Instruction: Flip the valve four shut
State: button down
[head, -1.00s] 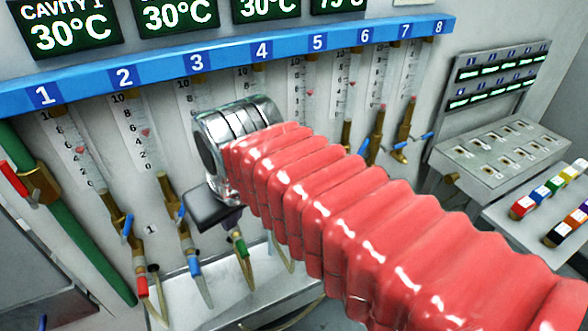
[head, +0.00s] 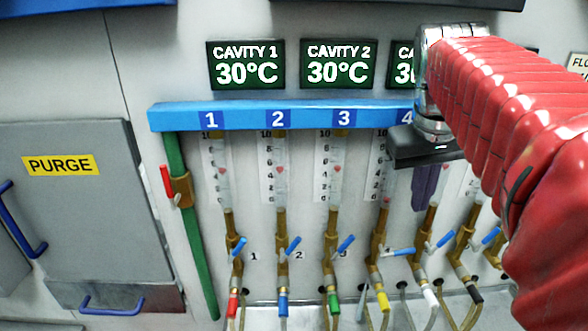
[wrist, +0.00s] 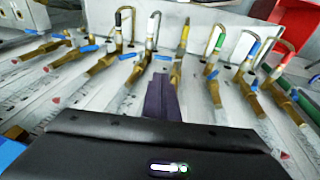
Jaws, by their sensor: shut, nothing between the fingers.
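Valve four is the brass valve (head: 378,246) below the blue rail's number 4, with a yellow hose end. Its blue handle (head: 400,252) points right, nearly level and across the pipe. In the wrist view that handle (wrist: 163,57) shows just beyond my fingertips. My gripper (head: 424,204) is shut and empty, its dark purple fingers pointing down. It is up and to the right of the handle in the head view, with a visible gap there. In the wrist view my gripper (wrist: 160,82) appears near the valve four body (wrist: 176,74). Depth between them is unclear.
Neighbouring valve three (head: 331,252) and valve five (head: 421,262) stand close on either side, with blue handles tilted up. A green pipe (head: 193,245) with a red lever (head: 166,182) is at left. A metal ledge (head: 262,316) and hoses lie below.

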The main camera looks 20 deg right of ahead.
aim_at(404, 252)
jog(key=x, duration=1.4)
